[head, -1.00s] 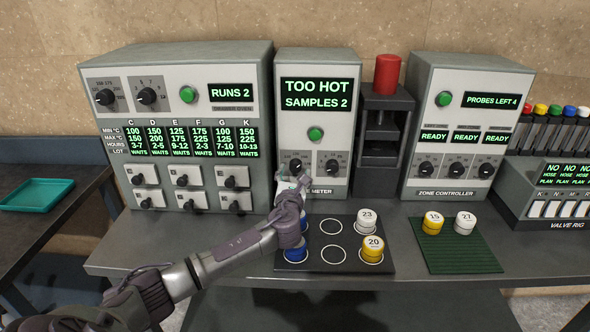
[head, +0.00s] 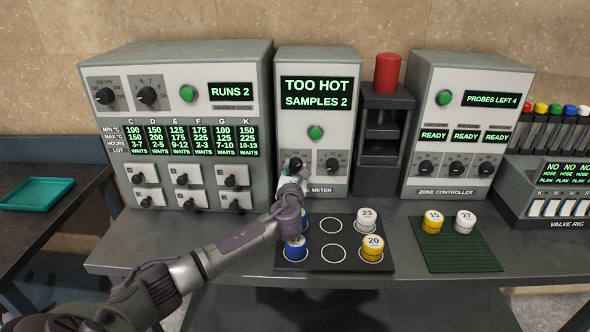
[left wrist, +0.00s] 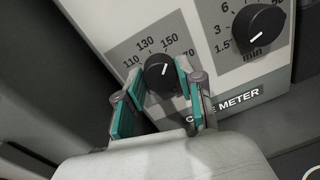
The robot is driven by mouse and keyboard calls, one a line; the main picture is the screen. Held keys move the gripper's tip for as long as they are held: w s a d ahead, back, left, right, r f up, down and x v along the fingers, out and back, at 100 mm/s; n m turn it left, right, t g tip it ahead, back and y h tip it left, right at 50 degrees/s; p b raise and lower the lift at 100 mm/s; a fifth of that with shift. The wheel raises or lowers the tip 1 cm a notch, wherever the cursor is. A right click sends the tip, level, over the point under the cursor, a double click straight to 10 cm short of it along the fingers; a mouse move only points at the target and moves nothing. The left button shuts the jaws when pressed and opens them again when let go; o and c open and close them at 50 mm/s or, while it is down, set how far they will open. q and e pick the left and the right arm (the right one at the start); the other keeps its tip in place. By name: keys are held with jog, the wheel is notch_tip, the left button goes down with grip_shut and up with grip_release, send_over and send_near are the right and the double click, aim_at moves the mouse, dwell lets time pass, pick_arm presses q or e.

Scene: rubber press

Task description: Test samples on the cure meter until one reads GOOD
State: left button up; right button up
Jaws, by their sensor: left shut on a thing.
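The cure meter (head: 318,145) stands at the back centre in the head view. Its screen reads TOO HOT, SAMPLES 2. My left gripper (head: 300,176) is at the lower left of its panel. In the left wrist view its teal-padded fingers (left wrist: 154,92) are around the black temperature knob (left wrist: 160,73). The minutes knob (left wrist: 258,32) is to the right of it. On the black mat (head: 331,267), a white sample 23 (head: 366,219) and a yellow sample 20 (head: 372,246) sit at the right. A blue sample (head: 295,249) is at the left, partly hidden by my gripper. My right gripper is not in view.
A press with a red top (head: 387,75) stands right of the meter. Samples 15 (head: 432,222) and 21 (head: 465,221) sit on a green mat (head: 460,254). An oven with several knobs (head: 190,120) is at the left. The middle circles of the black mat are empty.

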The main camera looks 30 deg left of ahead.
pick_arm(q)
jog(key=n+b, duration=0.1)
jog(key=n, duration=0.3)
jog(key=shift+f+n+b, duration=0.2)
jog(key=shift+n+b, duration=0.1)
jog(key=shift+b, duration=0.1)
jog(key=n+b, duration=0.2)
jog(key=n, duration=0.2)
jog(key=shift+n+y, duration=0.3)
jog(key=shift+n, duration=0.1)
jog(key=n+b, duration=0.3)
jog(key=n, duration=0.3)
jog(key=shift+f+y, duration=0.1)
jog(key=shift+y, duration=0.2)
jog(key=shift+n+b, duration=0.55)
jog(key=shift+n, duration=0.95)
jog(key=o, duration=1.1)
jog(key=shift+o, duration=0.2)
